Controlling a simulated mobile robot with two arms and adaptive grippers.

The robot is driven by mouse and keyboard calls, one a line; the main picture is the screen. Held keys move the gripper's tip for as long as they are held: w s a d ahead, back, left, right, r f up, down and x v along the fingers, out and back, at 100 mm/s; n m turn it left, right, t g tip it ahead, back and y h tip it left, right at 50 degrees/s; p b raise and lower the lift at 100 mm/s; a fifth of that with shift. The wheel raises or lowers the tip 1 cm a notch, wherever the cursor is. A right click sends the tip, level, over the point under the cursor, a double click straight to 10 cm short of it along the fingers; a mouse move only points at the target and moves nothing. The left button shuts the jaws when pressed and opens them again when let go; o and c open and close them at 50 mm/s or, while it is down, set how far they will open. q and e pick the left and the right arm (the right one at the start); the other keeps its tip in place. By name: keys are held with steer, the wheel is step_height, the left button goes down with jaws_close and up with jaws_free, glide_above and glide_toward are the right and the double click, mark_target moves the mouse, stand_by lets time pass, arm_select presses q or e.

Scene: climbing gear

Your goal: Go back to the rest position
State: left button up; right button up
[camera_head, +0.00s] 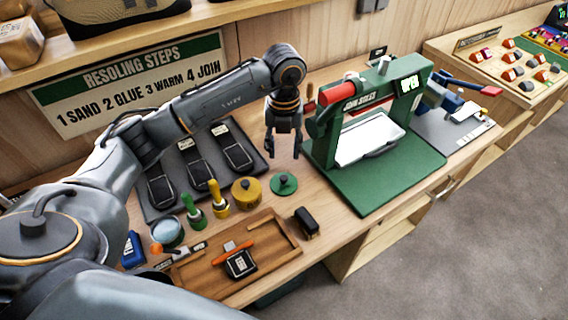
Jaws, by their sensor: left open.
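My left gripper (283,146) hangs from my left arm, which comes in from the left. It points down, open and empty, above the bench just left of the green press. It is apart from everything on the bench, as far as I can tell. My right gripper is not in view.
A green press (372,120) with a white plate stands on the wooden bench (330,250). Dark shoe-sole pieces lie on a grey mat (262,168). Nearby are a yellow pot (245,191), a green lid (284,184), a black block (306,222) and a wooden tray (283,228).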

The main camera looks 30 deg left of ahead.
arm_select(q)
steer(key=shift+r, duration=0.95)
